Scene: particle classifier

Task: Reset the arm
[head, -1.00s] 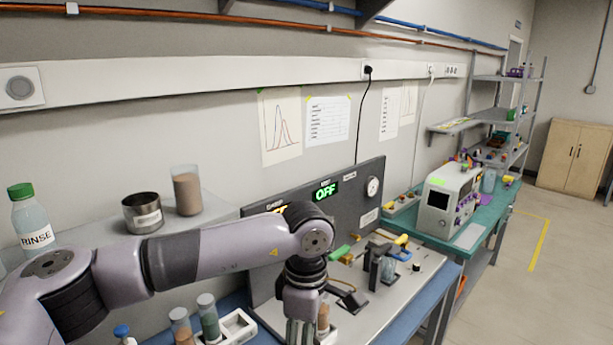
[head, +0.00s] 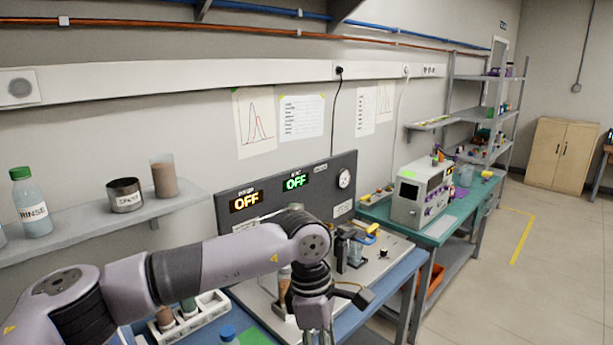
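My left arm reaches in from the left across the front of the bench. Its gripper (head: 318,333) points down at the bottom edge, and its fingertips are cut off, so whether it is open or shut is hidden. The classifier panel (head: 330,190) stands behind it with two displays reading OFF. The panel's metal base plate (head: 385,272) carries a yellow-handled part (head: 366,239) and a clear jar (head: 356,254). My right gripper is not in view.
A shelf (head: 95,228) at the left holds a RINSE bottle (head: 32,208), a metal cup (head: 125,195) and a beaker of brown powder (head: 164,177). A white rack (head: 207,310) with vials and a blue-capped bottle (head: 228,337) stand near my arm. Floor at the right is clear.

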